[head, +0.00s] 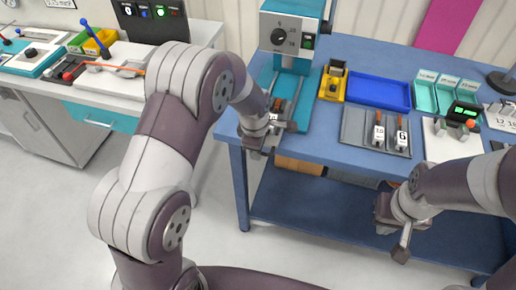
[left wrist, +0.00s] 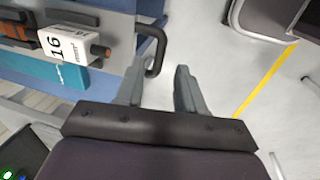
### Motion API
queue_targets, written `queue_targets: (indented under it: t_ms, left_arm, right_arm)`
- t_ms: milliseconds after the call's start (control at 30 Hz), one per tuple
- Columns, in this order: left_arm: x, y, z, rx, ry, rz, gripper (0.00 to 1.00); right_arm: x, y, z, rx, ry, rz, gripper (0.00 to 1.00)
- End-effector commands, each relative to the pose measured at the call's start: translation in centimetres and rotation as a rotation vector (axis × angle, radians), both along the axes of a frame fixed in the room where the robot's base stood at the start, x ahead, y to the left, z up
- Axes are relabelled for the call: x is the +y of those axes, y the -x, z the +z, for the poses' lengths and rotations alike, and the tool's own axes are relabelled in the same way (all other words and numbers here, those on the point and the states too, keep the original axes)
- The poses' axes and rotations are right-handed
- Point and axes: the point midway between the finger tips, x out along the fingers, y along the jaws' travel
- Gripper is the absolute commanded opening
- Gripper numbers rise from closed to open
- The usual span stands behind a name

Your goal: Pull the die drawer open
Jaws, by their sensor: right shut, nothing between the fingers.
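In the head view my left gripper (head: 257,150) is at the bench's front left edge, below the teal press (head: 290,62), and hides that spot. My right gripper (head: 402,248) is shut and empty in front of the bench.
The blue bench (head: 345,153) holds a grey tray (head: 356,127) with labelled dies (head: 379,136), a blue bin (head: 380,92), a yellow tool (head: 333,82) and teal bins (head: 426,94). A lower shelf (head: 330,215) lies underneath. A second bench (head: 112,98) stands left.

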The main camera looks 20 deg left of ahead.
Motion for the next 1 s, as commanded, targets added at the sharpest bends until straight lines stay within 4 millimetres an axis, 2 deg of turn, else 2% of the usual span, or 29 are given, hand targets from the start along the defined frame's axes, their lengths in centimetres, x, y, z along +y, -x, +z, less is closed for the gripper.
queue_targets:
  t_ms: [200, 400, 567, 1000]
  left_arm:
    - [0.0, 1.1, 5.8, -0.007, 0.001, 0.000, 0.38]
    - [0.1, 2.0, 9.8, -0.002, 0.000, 0.000, 0.38]
    - [0.1, 2.2, 10.9, 0.000, 0.000, 0.000, 0.38]
    - [0.1, 2.2, 10.9, 0.000, -0.001, -0.006, 0.38]
  right_arm:
    - [0.0, 0.0, -0.9, 0.000, 0.000, 0.000, 0.00]
    - [0.0, 0.0, -1.2, 0.000, 0.000, 0.000, 0.00]
    - [0.0, 0.0, -1.2, 0.000, 0.000, 0.000, 0.00]
    - [0.0, 0.0, -1.2, 0.000, 0.000, 0.000, 0.00]
